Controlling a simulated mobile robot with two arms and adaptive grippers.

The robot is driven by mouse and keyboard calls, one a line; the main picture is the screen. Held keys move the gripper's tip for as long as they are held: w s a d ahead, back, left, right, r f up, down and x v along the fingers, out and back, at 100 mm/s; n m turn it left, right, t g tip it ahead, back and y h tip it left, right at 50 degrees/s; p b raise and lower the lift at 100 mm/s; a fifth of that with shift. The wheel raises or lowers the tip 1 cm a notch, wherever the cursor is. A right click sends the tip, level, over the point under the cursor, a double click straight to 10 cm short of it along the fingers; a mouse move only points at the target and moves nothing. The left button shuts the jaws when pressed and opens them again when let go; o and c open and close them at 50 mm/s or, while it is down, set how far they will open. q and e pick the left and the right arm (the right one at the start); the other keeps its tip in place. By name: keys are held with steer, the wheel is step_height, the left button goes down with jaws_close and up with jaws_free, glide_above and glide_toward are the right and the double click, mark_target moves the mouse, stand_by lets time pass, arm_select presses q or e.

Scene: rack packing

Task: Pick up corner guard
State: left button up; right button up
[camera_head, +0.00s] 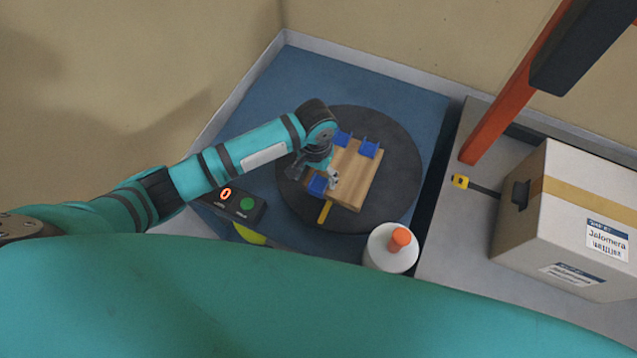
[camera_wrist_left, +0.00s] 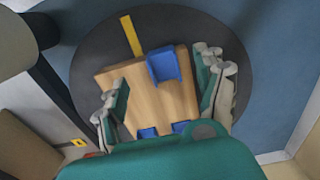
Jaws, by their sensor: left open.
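A wooden box (camera_head: 362,180) sits on a dark round turntable (camera_head: 405,175). Blue corner guards sit at its corners: one (camera_head: 343,138) and another (camera_head: 368,149) at the far side, and one (camera_head: 317,185) at the near left corner. In the left wrist view, one blue guard (camera_wrist_left: 164,66) shows at the upper edge of the box, and two partly hidden ones (camera_wrist_left: 148,133) at the bottom. My left gripper (camera_head: 316,172) is open over the near left corner. In the wrist view, its fingers (camera_wrist_left: 163,76) stand either side of the upper guard; contact cannot be told. My right gripper is not in view.
A yellow strip (camera_head: 325,212) lies by the box's near edge. A labelled carton (camera_head: 570,215) and tape measure (camera_head: 460,181) lie right.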

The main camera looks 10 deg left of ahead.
arm_select(q)
steer(key=shift+f, duration=3.15)
steer(key=shift+c, duration=0.2)
steer(key=c, duration=1)
steer(key=shift+r, duration=0.1)
step_height(320, 180, up, 10)
step_height(320, 180, up, 12)
steer(key=n, duration=0.1)
glide_above(316, 191)
steer(key=a, duration=0.4)
steer(key=s+a+r+n, duration=0.1)
steer(key=s+a+r, duration=0.3)
steer(key=s+r, duration=0.3)
steer(key=shift+s+a+r, duration=0.3)
steer(key=shift+a+r, duration=0.05)
steer(key=shift+r, duration=0.3)
